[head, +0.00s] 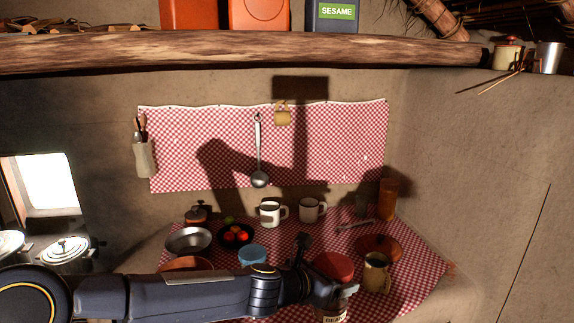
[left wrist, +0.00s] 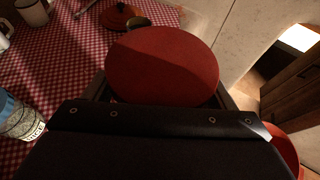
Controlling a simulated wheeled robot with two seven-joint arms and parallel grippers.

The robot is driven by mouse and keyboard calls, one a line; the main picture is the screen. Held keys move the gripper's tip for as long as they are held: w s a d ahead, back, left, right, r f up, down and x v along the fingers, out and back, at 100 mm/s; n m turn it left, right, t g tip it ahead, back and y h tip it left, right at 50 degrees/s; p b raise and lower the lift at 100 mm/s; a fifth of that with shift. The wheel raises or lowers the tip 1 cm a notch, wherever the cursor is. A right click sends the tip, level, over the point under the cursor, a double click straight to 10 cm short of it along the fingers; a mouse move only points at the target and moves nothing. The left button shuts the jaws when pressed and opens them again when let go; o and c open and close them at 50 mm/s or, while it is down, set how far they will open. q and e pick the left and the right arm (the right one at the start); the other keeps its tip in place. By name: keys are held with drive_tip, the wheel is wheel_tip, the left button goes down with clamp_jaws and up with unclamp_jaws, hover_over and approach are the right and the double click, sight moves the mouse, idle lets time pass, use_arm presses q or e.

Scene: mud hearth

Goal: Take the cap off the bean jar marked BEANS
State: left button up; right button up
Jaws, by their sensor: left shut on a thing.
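The bean jar (head: 335,318) is at the bottom edge of the head view, its label partly readable as BEAN, the rest cut off. Its round red cap (head: 333,265) is above it. My left gripper (head: 328,287) comes in from the left and is shut on the cap, its fingers at the cap's sides. The left wrist view shows the red cap (left wrist: 162,66) large and flat in front of the gripper (left wrist: 160,103). My gripper hides the cap's lower edge, so I cannot tell whether it still touches the jar. My right gripper is out of view.
A tan mug (head: 376,273) stands close to the cap's right, with a reddish lidded pot (head: 380,246) behind. A blue-lidded jar (head: 252,255) is to the left. White mugs (head: 270,213) stand at the back. The shelf (head: 240,50) runs across above.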

use_arm(q)
drive_tip(key=shift+s+a, duration=0.1)
drive_tip(key=shift+a, duration=0.15)
drive_tip(key=shift+a+r+t, duration=0.1)
drive_tip(key=shift+a+t, duration=0.3)
drive_tip(key=s+a+f+n+t+y, duration=0.2)
drive_tip(key=a+f+n+y, duration=0.2)
drive_tip(key=a+f, duration=0.5)
drive_tip(key=s+a+f+n+t+y, duration=0.2)
drive_tip(key=a+f+n+y, duration=0.3)
drive_tip(key=a+f, duration=0.5)
drive_tip(key=s+a+y, duration=0.1)
drive_tip(key=a, duration=0.8)
drive_tip(key=shift+s+f+n, duration=0.15)
drive_tip(key=shift+n, duration=0.15)
drive_tip(key=shift+a+r, duration=0.25)
